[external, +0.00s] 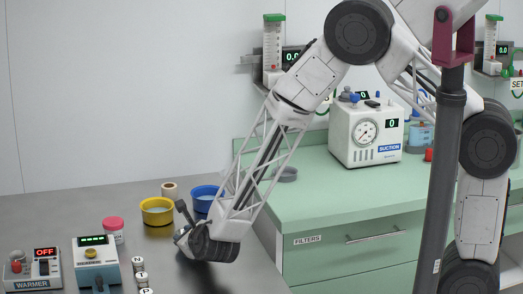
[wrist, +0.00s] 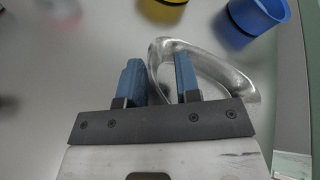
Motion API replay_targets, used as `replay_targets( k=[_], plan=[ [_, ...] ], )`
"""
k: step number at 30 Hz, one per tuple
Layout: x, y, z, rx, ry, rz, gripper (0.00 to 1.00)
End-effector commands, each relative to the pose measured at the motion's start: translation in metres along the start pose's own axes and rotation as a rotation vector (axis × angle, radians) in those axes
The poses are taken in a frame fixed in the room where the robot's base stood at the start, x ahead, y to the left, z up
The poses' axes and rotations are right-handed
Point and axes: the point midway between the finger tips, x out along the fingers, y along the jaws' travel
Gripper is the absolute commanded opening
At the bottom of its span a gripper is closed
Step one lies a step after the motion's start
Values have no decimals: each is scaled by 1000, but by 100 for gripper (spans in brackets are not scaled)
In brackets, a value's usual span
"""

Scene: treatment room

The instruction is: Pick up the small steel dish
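The small steel dish (wrist: 215,62) shows in the wrist view as a shiny, curved, open metal vessel, partly hidden by my gripper. My gripper (wrist: 158,64) has two blue fingers spread apart, with the dish's left wall between them. The left finger is outside the dish and the right finger overlaps its inside. There is a visible gap between the left finger and the wall; I cannot tell whether the right finger touches. In the external view my wrist is low over the grey table, and it hides the fingers and most or all of the dish.
A yellow bowl (external: 156,211) and a blue bowl (external: 204,198) stand just behind my gripper. A pink-lidded jar (external: 113,229), a boxed device (external: 96,262) and a warmer (external: 33,270) are to the left. The green counter (external: 330,200) rises at the right.

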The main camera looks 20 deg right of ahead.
Motion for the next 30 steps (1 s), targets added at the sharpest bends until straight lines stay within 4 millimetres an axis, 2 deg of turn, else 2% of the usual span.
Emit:
replay_targets(
  k=[5, 11, 12, 23, 30],
  plan=[
    [0, 0, 0, 0, 0, 0, 31],
    [0, 0, 0, 0, 0, 0, 2],
    [0, 0, 0, 0, 0, 0, 0],
    [0, 0, 0, 0, 0, 0, 0],
    [-5, -6, 12, 0, 0, 1, 0]
  ],
)
